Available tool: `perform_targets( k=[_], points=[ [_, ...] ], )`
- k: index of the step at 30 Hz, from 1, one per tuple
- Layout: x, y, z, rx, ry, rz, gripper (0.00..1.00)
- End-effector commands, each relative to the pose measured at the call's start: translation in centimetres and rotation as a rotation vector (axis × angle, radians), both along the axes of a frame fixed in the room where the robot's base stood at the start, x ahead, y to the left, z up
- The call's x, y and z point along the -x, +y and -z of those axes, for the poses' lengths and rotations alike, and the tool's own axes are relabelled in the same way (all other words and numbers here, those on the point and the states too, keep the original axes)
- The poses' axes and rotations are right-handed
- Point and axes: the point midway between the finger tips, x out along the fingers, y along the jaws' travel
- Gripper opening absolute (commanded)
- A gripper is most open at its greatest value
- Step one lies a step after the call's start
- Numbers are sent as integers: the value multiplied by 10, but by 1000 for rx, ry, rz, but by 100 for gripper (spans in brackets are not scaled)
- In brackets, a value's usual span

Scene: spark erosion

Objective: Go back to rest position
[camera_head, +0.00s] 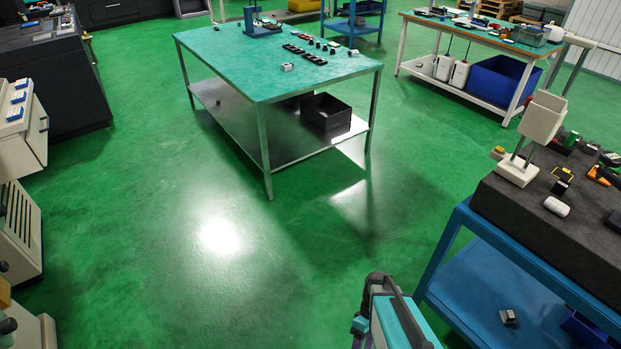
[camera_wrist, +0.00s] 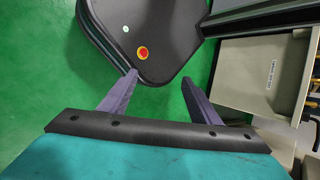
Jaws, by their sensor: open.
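My gripper (camera_wrist: 160,77) shows in the wrist view with its two dark purple fingers spread apart. It is open, and nothing sits between the fingers. Green floor shows in the gap between them. In the head view a teal and dark part of my arm (camera_head: 395,318) rises at the bottom edge, right of centre. The fingers cannot be made out in that view.
A green-topped metal table (camera_head: 240,60) with small parts stands ahead. A blue bench (camera_head: 447,240) with a dark top is close on the right. Beige machinery (camera_head: 22,150) lines the left, and a beige cabinet (camera_wrist: 262,75) shows in the wrist view. The middle floor is clear.

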Motion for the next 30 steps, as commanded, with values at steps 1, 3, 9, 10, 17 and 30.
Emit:
perform_targets(
  k=[1,3,9,10,17,30],
  points=[
    [18,4,8,41,15,13,57],
    [36,5,18,106,26,44,57],
    [68,-2,32,293,21,185,57],
    [70,-4,33,320,17,212,57],
    [62,-15,36,496,-50,425,57],
    [50,-17,43,622,-76,633,57]
  ],
)
